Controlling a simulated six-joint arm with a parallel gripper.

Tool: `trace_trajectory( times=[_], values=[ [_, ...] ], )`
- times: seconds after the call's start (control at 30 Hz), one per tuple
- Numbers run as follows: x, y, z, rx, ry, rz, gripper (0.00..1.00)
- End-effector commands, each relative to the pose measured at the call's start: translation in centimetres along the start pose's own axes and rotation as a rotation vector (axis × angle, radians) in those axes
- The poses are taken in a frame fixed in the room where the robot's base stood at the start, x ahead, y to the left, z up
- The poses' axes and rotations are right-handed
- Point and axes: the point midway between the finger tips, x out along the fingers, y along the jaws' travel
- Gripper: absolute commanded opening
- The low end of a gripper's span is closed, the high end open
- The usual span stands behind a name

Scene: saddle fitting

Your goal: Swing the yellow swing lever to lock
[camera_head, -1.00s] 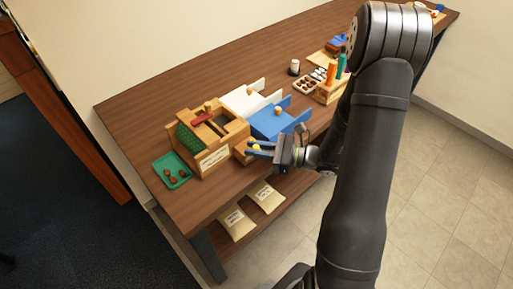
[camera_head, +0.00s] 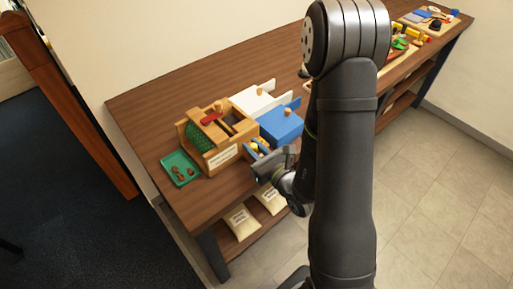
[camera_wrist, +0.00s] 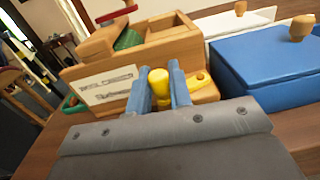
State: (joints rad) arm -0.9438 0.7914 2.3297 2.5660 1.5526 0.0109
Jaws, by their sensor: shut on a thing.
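The yellow swing lever (camera_wrist: 159,82) has an upright rounded knob, which sits between the two blue fingers of my gripper (camera_wrist: 157,92) in the wrist view. My gripper is shut on this knob. A yellow-orange piece (camera_wrist: 201,80) shows just right of the fingers, on the wooden block beside the labelled box. In the head view my gripper (camera_head: 260,151) is at the front right of the wooden box (camera_head: 222,155), and the lever is mostly hidden by the fingers. The box carries a white label and a red piece on top.
A blue box (camera_head: 281,125) with a wooden knob stands right of the wooden box, and a white one (camera_head: 250,97) stands behind. A green tray (camera_head: 181,168) with brown pieces lies to the left. Two pale bags (camera_head: 240,221) lie on the lower shelf. The table's front edge is close to my gripper.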

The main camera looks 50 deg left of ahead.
Motion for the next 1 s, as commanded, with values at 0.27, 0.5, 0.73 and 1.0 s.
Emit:
trace_trajectory(
  times=[0.27,0.5,0.73,1.0],
  values=[
    [0.37,0.23,0.0,0.0,0.0,-0.072,0.0],
    [0.45,0.19,0.02,0.0,-0.001,-0.089,0.0],
    [0.46,0.17,0.04,0.0,-0.002,-0.09,0.0],
    [0.45,0.16,0.03,0.0,-0.002,-0.09,0.38]
  ],
)
